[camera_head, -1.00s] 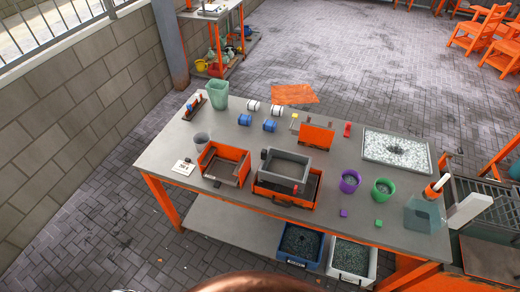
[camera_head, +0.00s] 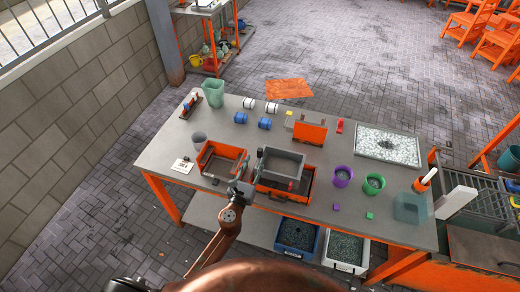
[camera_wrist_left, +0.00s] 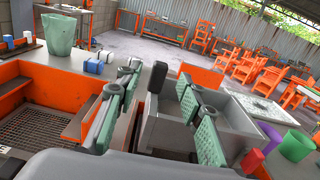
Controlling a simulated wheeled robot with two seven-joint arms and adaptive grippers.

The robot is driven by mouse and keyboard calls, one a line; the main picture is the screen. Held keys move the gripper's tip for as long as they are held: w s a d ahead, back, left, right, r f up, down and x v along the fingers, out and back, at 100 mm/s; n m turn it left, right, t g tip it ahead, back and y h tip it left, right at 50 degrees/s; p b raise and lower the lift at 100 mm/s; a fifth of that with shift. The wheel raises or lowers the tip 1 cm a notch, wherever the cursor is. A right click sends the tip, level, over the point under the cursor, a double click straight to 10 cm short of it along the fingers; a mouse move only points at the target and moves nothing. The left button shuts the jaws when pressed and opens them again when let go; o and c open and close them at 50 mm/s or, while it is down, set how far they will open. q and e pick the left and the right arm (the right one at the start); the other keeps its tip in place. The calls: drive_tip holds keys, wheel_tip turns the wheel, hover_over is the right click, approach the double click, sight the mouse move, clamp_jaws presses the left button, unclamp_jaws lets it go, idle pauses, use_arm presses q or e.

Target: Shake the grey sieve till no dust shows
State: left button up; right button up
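The grey sieve (camera_head: 283,163) is a grey box resting in an orange frame (camera_head: 286,190) at the front middle of the table. It also shows in the left wrist view (camera_wrist_left: 222,108), with a dark knob on its left corner. My left gripper (camera_head: 246,182) is at the sieve's left side, near the gap between it and the orange tray (camera_head: 222,160). Dust inside the sieve cannot be made out. My right gripper is not in view.
A purple cup (camera_head: 342,177) and a green cup (camera_head: 374,184) stand right of the sieve. Blue and white cylinders (camera_head: 265,124) lie behind it. A tray of pale chips (camera_head: 387,145) is at the back right. Bins (camera_head: 298,236) stand on the lower shelf.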

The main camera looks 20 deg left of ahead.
sight(259, 152)
use_arm(q)
drive_tip(key=w, duration=0.7)
drive_tip(key=shift+d, duration=0.2)
drive_tip(key=shift+w, duration=0.3)
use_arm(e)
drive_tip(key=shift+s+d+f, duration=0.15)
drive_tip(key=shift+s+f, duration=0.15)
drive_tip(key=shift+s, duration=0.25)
use_arm(q)
drive_tip(key=shift+c, duration=0.2)
clamp_jaws()
